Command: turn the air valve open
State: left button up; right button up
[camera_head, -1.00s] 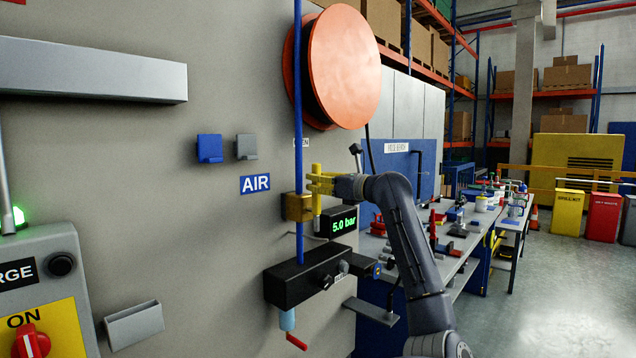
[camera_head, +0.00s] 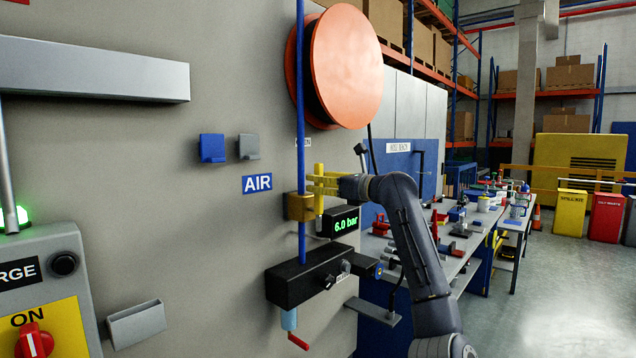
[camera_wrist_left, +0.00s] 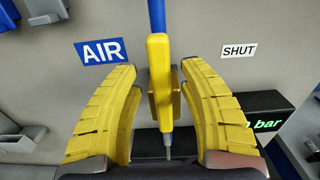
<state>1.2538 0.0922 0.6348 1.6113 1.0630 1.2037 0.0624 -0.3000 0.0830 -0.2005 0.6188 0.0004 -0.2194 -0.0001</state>
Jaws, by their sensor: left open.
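The air valve is a brass-coloured body (camera_head: 297,207) on the blue vertical pipe (camera_head: 301,100), beside the blue AIR sign (camera_head: 257,184). Its yellow lever (camera_head: 319,205) stands upright, in line with the pipe. My left gripper (camera_head: 320,183), with yellow fingers, is at the lever. In the left wrist view the lever (camera_wrist_left: 160,80) stands between the two open fingers, with a visible gap on each side. A SHUT label (camera_wrist_left: 238,50) is on the wall to the right. The green display (camera_head: 345,225) reads 6.0 bar. My right gripper is not in view.
An orange hose reel (camera_head: 343,65) is above the valve. A black manifold (camera_head: 305,277) with a red-handled tap (camera_head: 298,341) is below. A control box with a red knob (camera_head: 34,342) is at lower left. A cluttered workbench (camera_head: 455,240) is behind my arm.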

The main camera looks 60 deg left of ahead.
pick_arm(q)
jog(key=v, duration=1.1)
jog(key=shift+r, duration=0.1)
